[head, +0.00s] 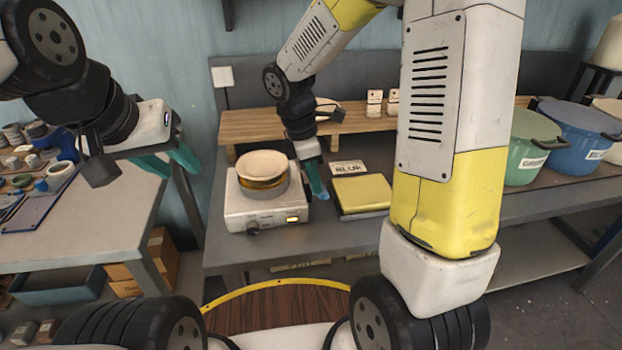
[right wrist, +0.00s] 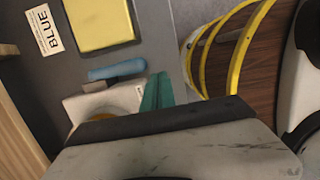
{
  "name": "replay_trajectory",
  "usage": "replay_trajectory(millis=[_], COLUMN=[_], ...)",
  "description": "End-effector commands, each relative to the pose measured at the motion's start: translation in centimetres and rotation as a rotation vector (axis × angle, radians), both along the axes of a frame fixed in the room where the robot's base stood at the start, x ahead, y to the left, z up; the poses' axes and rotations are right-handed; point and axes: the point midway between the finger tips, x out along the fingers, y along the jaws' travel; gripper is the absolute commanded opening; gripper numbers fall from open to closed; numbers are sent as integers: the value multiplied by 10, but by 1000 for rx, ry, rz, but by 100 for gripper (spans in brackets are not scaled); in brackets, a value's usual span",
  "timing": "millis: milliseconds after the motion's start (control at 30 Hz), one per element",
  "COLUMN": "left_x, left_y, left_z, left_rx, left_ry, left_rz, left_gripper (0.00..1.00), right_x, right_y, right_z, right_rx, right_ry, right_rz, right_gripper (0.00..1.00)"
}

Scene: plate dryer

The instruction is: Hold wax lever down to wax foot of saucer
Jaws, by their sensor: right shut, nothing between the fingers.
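A cream saucer (head: 263,164) rests on top of the round pot of a white wax machine (head: 262,210). My right gripper (head: 316,186) is shut and empty, with teal fingers pointing down beside the machine. In the right wrist view its fingers (right wrist: 157,92) are close to the lever grip; whether they touch it I cannot tell. The fingers partly hide the lever in the head view. My left gripper (head: 168,162) is open and empty, left of the machine.
A yellow pad (head: 362,194) and a label reading BLUE (right wrist: 44,28) lie right of the machine. A wooden shelf (head: 255,124) runs behind it. Green (head: 530,146) and blue (head: 578,135) tubs stand at right. A table (head: 95,220) with small items is at left.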

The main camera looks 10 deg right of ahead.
Motion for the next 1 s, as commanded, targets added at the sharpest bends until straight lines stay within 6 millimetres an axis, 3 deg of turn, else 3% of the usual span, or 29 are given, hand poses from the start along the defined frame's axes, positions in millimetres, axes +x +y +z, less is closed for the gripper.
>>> replay_trajectory(millis=[200,667,833,1000], left_x=[0,0,0,0], left_y=[0,0,0,0], left_z=[0,0,0,0], left_rx=[0,0,0,0], left_ry=[0,0,0,0], left_rz=[0,0,0,0], left_gripper=[36,36,36,36], right_x=[-8,-9,-22,-52], right_y=[5,5,-6,-23], right_z=[24,31,56,97], right_rx=[0,4,55,192], right_ry=[-2,-9,-102,-260], right_rz=[1,-13,-201,-588], right_gripper=[0,0,0,0])
